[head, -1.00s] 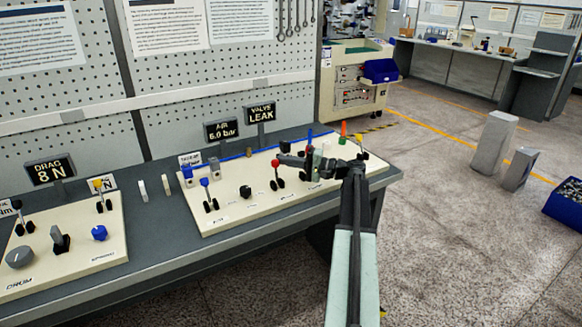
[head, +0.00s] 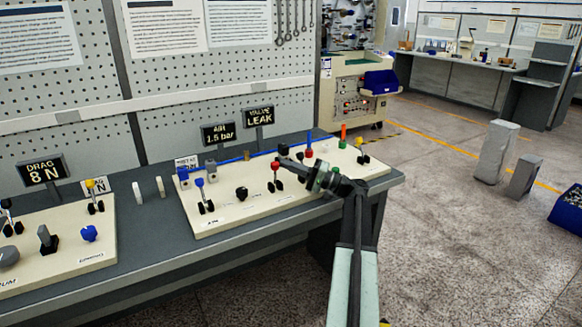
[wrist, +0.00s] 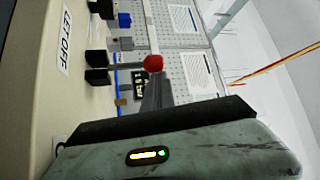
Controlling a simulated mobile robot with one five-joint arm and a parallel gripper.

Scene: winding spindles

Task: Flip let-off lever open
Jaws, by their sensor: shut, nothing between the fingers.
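The let-off lever (head: 275,172) has a red ball knob on a thin shaft between two black brackets, on the cream panel. In the wrist view the lever (wrist: 153,63) stands out from its brackets, beside the printed label LET OFF (wrist: 67,40). My gripper (head: 284,163) is shut and empty, its tip just right of and behind the red knob in the head view. In the wrist view my gripper (wrist: 155,88) is close beside the knob. I cannot tell whether they touch.
The cream panel (head: 225,222) also bears a blue-knob lever (head: 201,193), a black knob (head: 241,193), a yellow-knob lever (head: 361,150) and an orange post (head: 343,135). Signs behind read AIR 1.5 bar (head: 218,133) and VALVE LEAK (head: 259,116).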

